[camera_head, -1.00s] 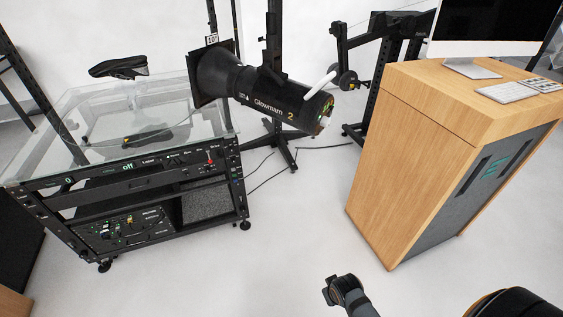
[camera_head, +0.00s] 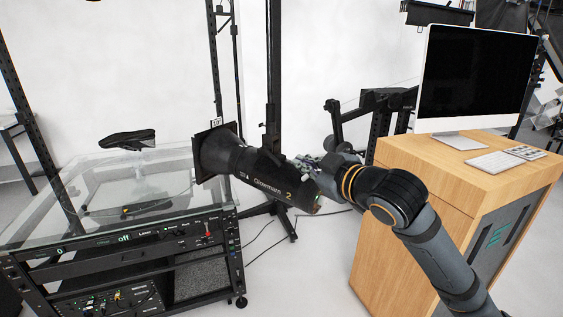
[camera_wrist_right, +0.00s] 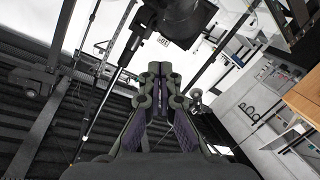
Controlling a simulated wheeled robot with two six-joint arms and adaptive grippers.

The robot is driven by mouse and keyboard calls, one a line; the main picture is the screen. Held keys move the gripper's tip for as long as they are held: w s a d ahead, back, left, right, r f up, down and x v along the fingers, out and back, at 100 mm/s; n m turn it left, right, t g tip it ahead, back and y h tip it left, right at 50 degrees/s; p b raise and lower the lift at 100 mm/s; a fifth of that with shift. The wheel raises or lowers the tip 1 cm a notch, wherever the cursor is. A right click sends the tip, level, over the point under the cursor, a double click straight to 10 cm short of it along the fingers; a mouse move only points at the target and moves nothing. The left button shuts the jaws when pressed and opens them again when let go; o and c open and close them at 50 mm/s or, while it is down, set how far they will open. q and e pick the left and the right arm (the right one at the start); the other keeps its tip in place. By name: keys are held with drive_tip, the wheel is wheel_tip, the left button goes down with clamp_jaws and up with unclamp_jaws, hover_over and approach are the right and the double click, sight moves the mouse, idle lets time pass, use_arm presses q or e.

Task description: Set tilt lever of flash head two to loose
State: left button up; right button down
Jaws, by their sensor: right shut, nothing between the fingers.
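Flash head two (camera_head: 255,180), a black cylinder marked "Glowmam 2", hangs from a black stand (camera_head: 273,80), its wide front facing left and its rear end tipped down to the right. My right gripper (camera_head: 308,163) is at the upper rear side of the head, where the tilt lever is hidden in the head view. I cannot tell whether it touches the lever. In the right wrist view the two fingers (camera_wrist_right: 161,72) are together with nothing between them. I cannot make out the lever there. My left gripper is out of view.
A glass-topped turntable rack (camera_head: 90,195) with a dark shoe (camera_head: 127,138) above it stands at left. A wooden desk (camera_head: 450,180) with a monitor (camera_head: 478,85) and keyboard (camera_head: 490,162) stands at right, close to my right arm. Floor shows between them.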

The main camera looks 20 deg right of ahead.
drive_tip(key=p, duration=0.4)
approach(273, 158)
wheel_tip(273, 158, up, 2)
drive_tip(key=w+a, duration=0.2)
drive_tip(key=w+f, duration=0.1)
drive_tip(key=w+d+f+p, duration=0.1)
drive_tip(key=w+f, duration=0.1)
drive_tip(key=shift+w, duration=0.2)
drive_tip(key=shift+a, duration=0.1)
